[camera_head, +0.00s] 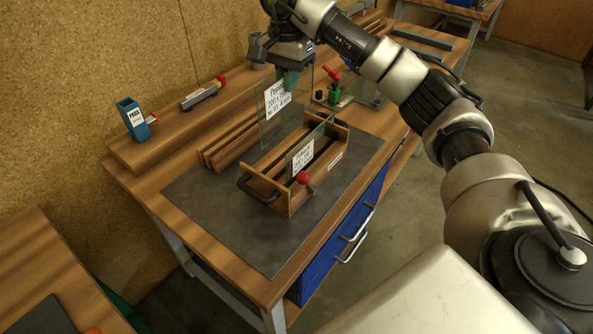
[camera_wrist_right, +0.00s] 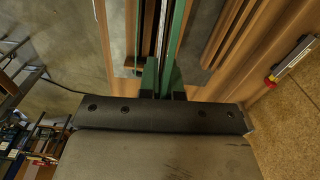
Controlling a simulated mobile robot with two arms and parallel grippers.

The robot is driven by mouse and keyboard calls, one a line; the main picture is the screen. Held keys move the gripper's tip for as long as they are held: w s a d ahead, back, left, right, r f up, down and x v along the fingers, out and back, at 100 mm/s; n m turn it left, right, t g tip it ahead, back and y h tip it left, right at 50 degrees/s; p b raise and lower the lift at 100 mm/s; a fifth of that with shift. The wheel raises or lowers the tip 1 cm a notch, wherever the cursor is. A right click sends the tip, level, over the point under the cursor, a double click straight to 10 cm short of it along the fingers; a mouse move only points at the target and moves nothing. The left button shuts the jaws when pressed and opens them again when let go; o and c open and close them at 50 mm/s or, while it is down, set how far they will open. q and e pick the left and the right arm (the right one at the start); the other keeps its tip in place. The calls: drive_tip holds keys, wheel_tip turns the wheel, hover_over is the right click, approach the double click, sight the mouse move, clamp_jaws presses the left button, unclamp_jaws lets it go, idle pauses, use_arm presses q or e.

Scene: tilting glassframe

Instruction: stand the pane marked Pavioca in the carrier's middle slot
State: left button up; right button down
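My right gripper (camera_head: 288,82) comes down from above and is shut on the top edge of a clear glass pane (camera_head: 267,130). The pane hangs upright, and its white label starts with "P" and looks like Pavioca. In the right wrist view my green fingers (camera_wrist_right: 160,78) are either side of the thin pane. The wooden carrier (camera_head: 262,188) is below, with a black handle on its near end. Another labelled pane (camera_head: 320,138) stands in the carrier, in front of the held one. My left gripper is out of view.
A red-knobbed part (camera_head: 304,178) sits at the carrier's front. A wooden slatted rack (camera_head: 228,146) lies behind the carrier. A blue box (camera_head: 131,118) and a grey tool (camera_head: 198,96) are on the back ledge. The dark mat (camera_head: 235,225) is clear at the near side.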

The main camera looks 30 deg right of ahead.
sight(292, 110)
drive_tip(key=shift+m, duration=0.4)
drive_tip(key=f, duration=0.8)
drive_tip(key=shift+d+b, duration=0.4)
wheel_tip(292, 110, down, 9)
drive_tip(key=p, duration=0.2)
drive_tip(key=shift+f, duration=0.2)
drive_tip(key=shift+f, duration=0.1)
drive_tip(key=c, duration=1.8)
unclamp_jaws()
drive_tip(key=shift+f, duration=0.15)
drive_tip(key=o, duration=0.5)
